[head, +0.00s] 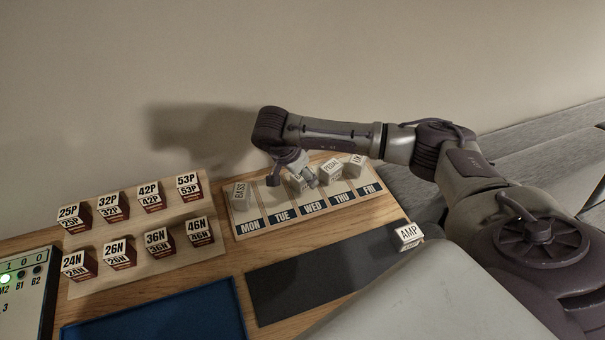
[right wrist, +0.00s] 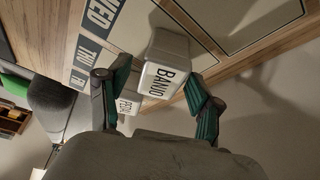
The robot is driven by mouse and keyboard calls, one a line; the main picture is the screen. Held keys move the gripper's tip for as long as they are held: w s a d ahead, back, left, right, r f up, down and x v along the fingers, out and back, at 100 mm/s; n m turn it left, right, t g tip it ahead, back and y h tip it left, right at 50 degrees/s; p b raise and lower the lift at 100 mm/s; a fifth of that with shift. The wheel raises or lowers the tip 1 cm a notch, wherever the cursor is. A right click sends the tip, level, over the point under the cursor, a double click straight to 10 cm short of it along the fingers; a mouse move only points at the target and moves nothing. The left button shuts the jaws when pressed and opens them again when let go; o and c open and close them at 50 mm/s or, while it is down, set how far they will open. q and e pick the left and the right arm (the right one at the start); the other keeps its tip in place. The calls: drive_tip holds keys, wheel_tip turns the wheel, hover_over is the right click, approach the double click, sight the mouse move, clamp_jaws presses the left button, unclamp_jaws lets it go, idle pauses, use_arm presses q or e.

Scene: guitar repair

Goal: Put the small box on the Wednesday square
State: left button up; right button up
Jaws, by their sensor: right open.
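A small white box marked BANJO (right wrist: 165,78) stands between the two fingers of my right gripper (right wrist: 150,98) in the right wrist view. The fingers are apart, one on each side of it. In the head view my right gripper (head: 297,180) is over the day board (head: 268,207), mostly covering this box. The box appears to stand in the column of the WED label (head: 312,208), which also shows in the right wrist view (right wrist: 100,14); its exact contact with the board is hidden. My left gripper is out of view.
Boxes marked BASS (head: 240,195) and PEDAL (head: 332,168) stand on MON and THU, with another (head: 354,165) on FRI. An AMP box (head: 408,236) sits by the dark mat (head: 310,275). Labelled blocks fill a rack (head: 130,230) at left. A blue tray (head: 165,318) lies in front.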

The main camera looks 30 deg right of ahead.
drive_tip(key=b+v, duration=0.1)
drive_tip(key=v, duration=1)
drive_tip(key=shift+r+b, duration=0.3)
drive_tip(key=shift+r, duration=0.05)
